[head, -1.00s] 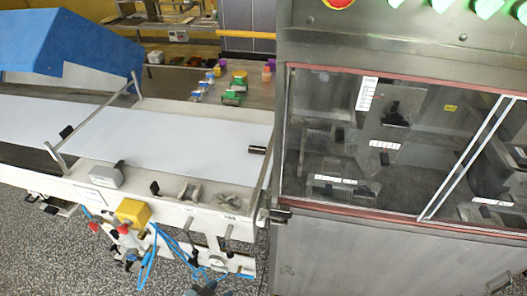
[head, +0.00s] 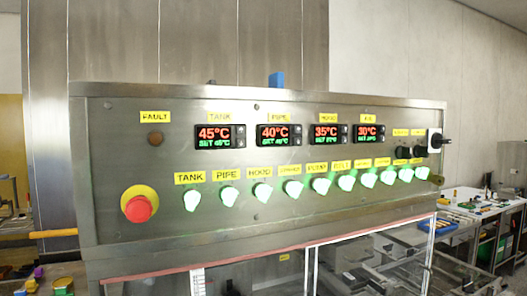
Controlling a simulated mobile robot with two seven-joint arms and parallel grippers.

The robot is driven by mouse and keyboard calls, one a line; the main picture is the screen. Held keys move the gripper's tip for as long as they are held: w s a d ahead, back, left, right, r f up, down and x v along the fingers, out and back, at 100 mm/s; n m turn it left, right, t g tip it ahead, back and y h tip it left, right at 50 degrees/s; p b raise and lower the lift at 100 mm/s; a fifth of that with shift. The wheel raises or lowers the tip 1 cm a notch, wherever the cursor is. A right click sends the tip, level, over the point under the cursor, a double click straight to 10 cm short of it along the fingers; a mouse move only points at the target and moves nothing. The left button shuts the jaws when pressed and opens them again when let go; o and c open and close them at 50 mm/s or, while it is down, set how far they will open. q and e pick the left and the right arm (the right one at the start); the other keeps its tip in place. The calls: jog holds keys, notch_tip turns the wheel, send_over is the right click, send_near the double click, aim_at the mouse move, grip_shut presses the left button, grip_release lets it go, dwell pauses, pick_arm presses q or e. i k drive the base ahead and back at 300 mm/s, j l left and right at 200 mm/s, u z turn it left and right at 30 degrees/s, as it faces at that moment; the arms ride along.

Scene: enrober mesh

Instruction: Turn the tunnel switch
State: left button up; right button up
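A steel control panel (head: 180,240) fills the middle of the head view. A row of several green-lit switches runs across it, from the tank switch (head: 191,200) and pipe switch (head: 228,197) at the left to the last green switch (head: 422,172) at the right. Yellow labels sit above them. Tank, pipe and hood can be read; the smaller labels to the right are too blurred to tell which one is the tunnel switch. Neither of my grippers is in view.
A red emergency button (head: 139,208) on a yellow ring is at the panel's left. Several temperature displays (head: 220,137) sit above the switches. Black knobs (head: 402,152) and a white box (head: 434,141) are at the right end. A cluttered workbench (head: 475,205) stands behind right.

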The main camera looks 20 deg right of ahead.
aim_at(423, 173)
jog(key=z, duration=1.5)
